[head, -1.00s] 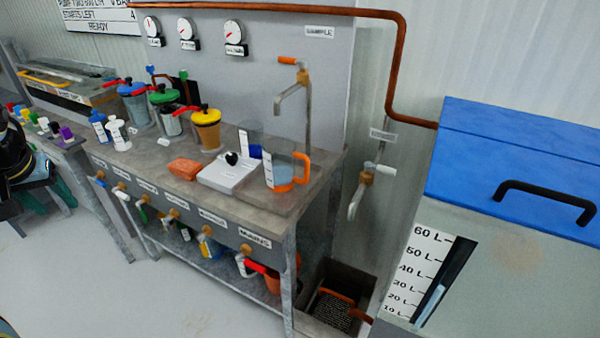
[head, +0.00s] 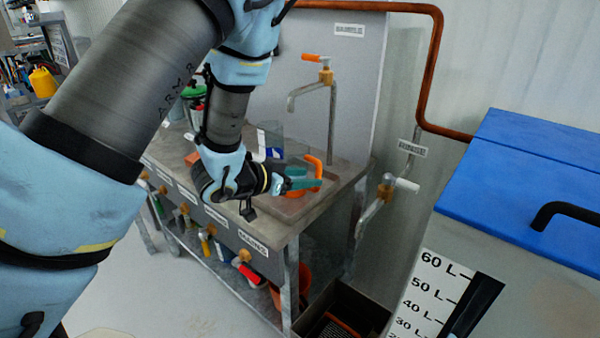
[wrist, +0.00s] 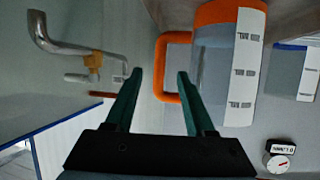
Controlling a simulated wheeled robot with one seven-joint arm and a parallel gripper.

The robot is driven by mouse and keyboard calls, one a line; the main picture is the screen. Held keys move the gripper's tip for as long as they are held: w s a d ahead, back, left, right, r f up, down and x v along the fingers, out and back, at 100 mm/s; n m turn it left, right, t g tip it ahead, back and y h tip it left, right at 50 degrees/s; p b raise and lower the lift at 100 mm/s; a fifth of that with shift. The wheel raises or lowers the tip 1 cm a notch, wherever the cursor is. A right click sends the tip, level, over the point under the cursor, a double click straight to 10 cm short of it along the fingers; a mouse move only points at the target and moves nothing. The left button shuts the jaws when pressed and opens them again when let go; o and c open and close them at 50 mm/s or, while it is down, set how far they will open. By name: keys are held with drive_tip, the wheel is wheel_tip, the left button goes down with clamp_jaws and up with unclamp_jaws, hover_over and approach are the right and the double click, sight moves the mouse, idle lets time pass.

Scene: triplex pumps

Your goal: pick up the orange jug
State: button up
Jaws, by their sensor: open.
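The orange jug (head: 316,166) stands upright on the bench's right end below the tap; it is a clear measuring jug with an orange handle and base. My gripper (head: 303,184) is in front of it and hides part of its body. In the wrist view the jug (wrist: 222,75) is at upper right, its handle (wrist: 160,65) towards the fingers. My gripper (wrist: 160,76) is open and empty there. The handle appears between the two teal fingertips, the right one overlapping the handle's opening; I cannot tell the depth between them.
The orange-levered tap (head: 325,75) rises behind the jug. A blue-marked jug (head: 270,140) is close on the left. A second tap (head: 383,190) is on the wall to the right. A blue-lidded tank (head: 530,175) fills the right side.

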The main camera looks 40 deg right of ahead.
drive_tip(key=shift+p+x, duration=1.25)
drive_tip(key=shift+x, duration=2.65)
clamp_jaws()
